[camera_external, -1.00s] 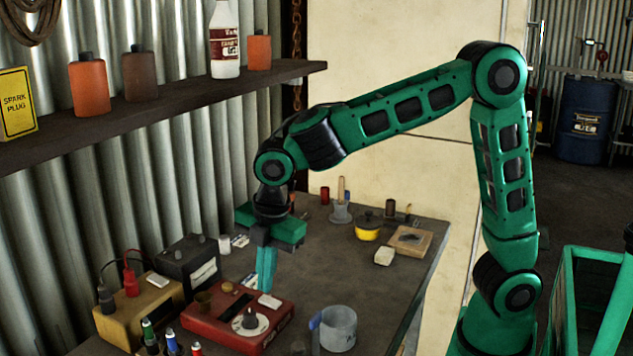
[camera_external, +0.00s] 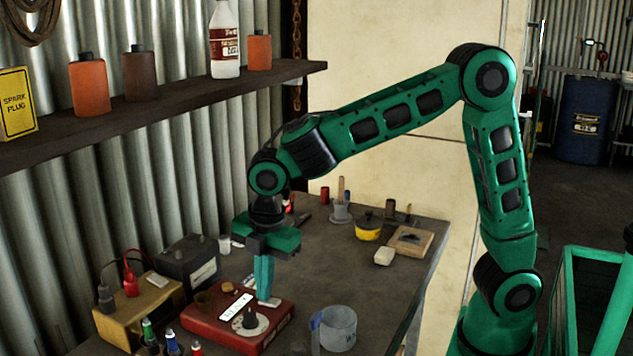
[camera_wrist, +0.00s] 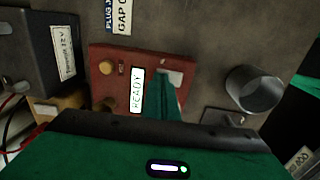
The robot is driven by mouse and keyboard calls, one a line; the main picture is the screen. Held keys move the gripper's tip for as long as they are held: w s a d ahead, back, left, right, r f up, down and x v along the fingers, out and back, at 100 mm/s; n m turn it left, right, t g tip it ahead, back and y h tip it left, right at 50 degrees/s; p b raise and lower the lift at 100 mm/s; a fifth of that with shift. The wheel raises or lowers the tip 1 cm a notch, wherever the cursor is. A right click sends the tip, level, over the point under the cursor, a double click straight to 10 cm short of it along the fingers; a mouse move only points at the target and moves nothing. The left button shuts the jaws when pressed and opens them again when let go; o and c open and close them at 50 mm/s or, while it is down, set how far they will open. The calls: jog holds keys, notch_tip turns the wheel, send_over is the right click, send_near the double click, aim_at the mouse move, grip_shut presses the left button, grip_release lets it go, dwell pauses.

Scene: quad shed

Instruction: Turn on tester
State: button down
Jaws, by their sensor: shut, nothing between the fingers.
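The tester is a red box (camera_external: 197,318) on the bench in the external view; it also shows in the wrist view (camera_wrist: 110,125). Its display (camera_wrist: 138,90) is lit white and reads READY in the wrist view. A dark knob on a pale dial (camera_external: 249,322) and brass-coloured posts (camera_external: 227,289) are on its top. A pale switch (camera_wrist: 172,77) sits by the fingertips. My gripper (camera_external: 264,297) is shut and empty, pointing down at this switch. The fingers hide part of the tester, and I cannot tell whether they touch the switch.
A yellow-brown box (camera_external: 135,318) with red and black leads and a dark battery (camera_external: 188,262) stand left of the tester. A grey metal cup (camera_external: 338,328) stands to its right. Small bottles (camera_external: 172,343) are in front. The bench behind the cup is mostly clear.

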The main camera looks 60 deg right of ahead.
aim_at(274, 301)
jog(key=shift+s+f, duration=0.1)
jog(key=shift+s, duration=0.75)
jog(key=shift+r, duration=0.2)
notch_tip(274, 301, up, 14)
jog(key=s, duration=0.1)
jog(key=shift+s+f, duration=0.15)
jog(key=shift+s, duration=0.25)
jog(key=shift+w, duration=0.1)
jog(key=shift+w+d, duration=0.1)
jog(key=shift+w, duration=0.5)
jog(key=f, duration=0.4)
jog(key=w+f, duration=0.1)
jog(key=f, duration=0.4)
jog(key=w+f, duration=0.1)
jog(key=f, duration=0.3)
jog(key=shift+f, duration=0.35)
